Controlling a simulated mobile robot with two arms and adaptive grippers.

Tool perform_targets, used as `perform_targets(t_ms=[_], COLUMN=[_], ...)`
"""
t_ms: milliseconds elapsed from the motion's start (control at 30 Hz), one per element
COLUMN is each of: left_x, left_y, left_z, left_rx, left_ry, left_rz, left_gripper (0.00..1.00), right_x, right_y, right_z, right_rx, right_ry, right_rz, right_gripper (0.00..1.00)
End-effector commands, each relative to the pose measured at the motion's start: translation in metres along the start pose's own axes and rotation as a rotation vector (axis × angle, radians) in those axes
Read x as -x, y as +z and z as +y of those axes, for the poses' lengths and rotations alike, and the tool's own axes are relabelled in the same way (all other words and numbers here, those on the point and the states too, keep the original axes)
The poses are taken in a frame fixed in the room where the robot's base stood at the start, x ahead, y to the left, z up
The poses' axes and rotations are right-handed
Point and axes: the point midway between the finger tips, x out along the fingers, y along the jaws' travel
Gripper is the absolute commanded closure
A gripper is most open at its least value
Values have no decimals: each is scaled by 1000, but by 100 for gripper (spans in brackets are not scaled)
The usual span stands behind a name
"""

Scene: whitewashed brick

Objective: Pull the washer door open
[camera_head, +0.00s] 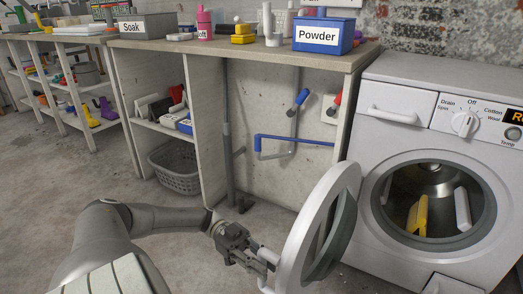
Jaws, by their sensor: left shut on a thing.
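The washer (385,140) is a white front-loader at the right. Its round door (314,215) stands swung open to the left of the drum opening (434,203), with its edge towards me. Inside the drum I see a yellow thing and a whitish thing. My left gripper (268,262) is at the door's near left edge, shut on the door's rim or handle; the exact contact is partly hidden. My left arm comes in from the lower left. My right gripper is not in view.
A workbench (270,52) with a blue Powder box (326,36), a Soak box (160,25) and bottles stands behind. A grey laundry basket (175,170) sits on the floor under it. Blue pipework (290,137) shows on the wall. The concrete floor at left is clear.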

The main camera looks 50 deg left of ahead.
Motion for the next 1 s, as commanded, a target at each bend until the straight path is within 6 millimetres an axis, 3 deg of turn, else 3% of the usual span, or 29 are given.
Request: perform_targets(t_ms=[367, 400, 567, 1000], left_x=[1, 1, 0, 8], left_y=[2, 2, 1, 1], left_z=[1, 1, 0, -1], left_rx=[5, 5, 4, 1], left_ry=[0, 0, -1, -2], left_rz=[-5, -5, -4, -2], left_gripper=[100, 79, 58, 58], right_x=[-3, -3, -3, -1], right_y=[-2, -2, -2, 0], right_z=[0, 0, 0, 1], right_rx=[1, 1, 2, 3], right_ry=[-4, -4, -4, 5], right_rz=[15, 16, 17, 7], right_gripper=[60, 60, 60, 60])
